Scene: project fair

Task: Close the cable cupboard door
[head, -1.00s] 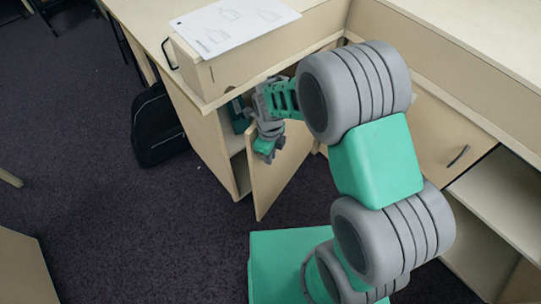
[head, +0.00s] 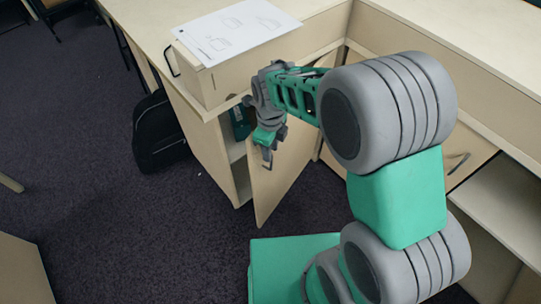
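The cable cupboard door (head: 275,190) is a pale wooden panel standing ajar under the desk, in the middle of the head view. Its far part is partly hidden behind my arm. A gap on its left shows the cupboard's inside, with a shelf (head: 237,151) and a dark teal item (head: 240,118) on the upper level. My gripper (head: 267,160) points down in front of the door's upper part. I cannot tell whether it touches the door. Its fingers are small here, and their opening is unclear.
A pale box (head: 217,82) with a printed sheet (head: 236,30) on it stands on the desk above the cupboard. Open shelves (head: 505,195) are at the right.

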